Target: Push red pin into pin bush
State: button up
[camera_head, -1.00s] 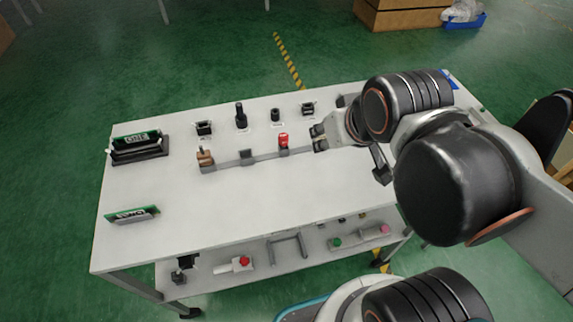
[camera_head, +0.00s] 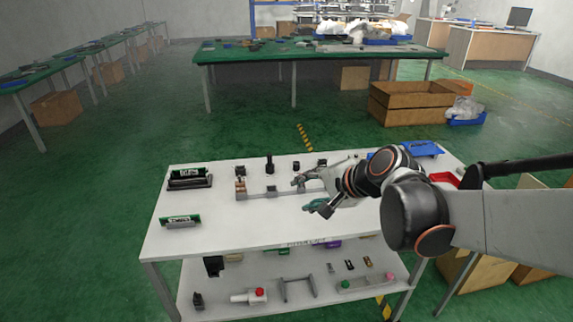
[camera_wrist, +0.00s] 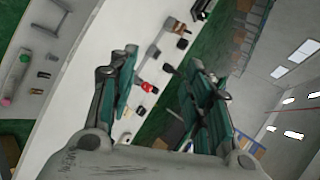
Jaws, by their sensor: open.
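The red pin (camera_wrist: 147,87) shows in the wrist view as a small red piece at the grey rail on the white table. In the head view I cannot make it out; my gripper covers that part of the rail. The pin bush cannot be told for sure; a grey block (camera_head: 272,189) sits on the rail left of my gripper. My gripper (camera_head: 307,195) is over the rail's right part, fingers spread and empty. In the wrist view my gripper (camera_wrist: 163,65) has the red pin between its fingers in the picture, apart from both; contact is not visible.
A brown block (camera_head: 240,186) stands at the rail's left end. A black upright post (camera_head: 269,163) and small black holders stand behind the rail. Green boards in stands (camera_head: 189,178) are at the table's left.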

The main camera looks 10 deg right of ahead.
jog(key=w+d+f+m+t+y, duration=0.1)
jog(key=w+d+f+m, duration=0.1)
jog(key=w+m, duration=0.15)
jog(key=w+d+f+m+t+y+b, duration=0.1)
jog(key=w+f+m, duration=0.2)
jog(key=w, duration=0.2)
jog(key=w+d+f+m+t+y, duration=0.1)
jog(key=w+d+f+m, duration=0.15)
jog(key=w, duration=0.25)
jog(key=w+d+f+m+t, duration=0.1)
jog(key=d+f+m, duration=0.1)
jog(key=f+m, duration=0.1)
jog(key=w+d+f+m+t, duration=0.1)
jog(key=d+f+m, duration=0.1)
jog(key=f+m, duration=0.1)
jog(key=w+d+f+m+t+b, duration=0.1)
jog(key=w+d+f+m, duration=0.1)
jog(key=f+m, duration=0.1)
jog(key=shift+t+y, duration=0.4)
jog(key=shift+w+a+r+p, duration=0.15)
jog(key=shift+w+p, duration=0.1)
jog(key=shift+p, duration=0.05)
jog(key=x, duration=0.4)
jog(key=p+x, duration=0.1)
jog(key=x, duration=0.1)
jog(key=shift+w+a+f, duration=0.15)
jog(key=shift+f, duration=0.1)
jog(key=shift+b+x, duration=1.3)
jog(key=shift+x, duration=1.95)
jog(key=shift+r, duration=0.15)
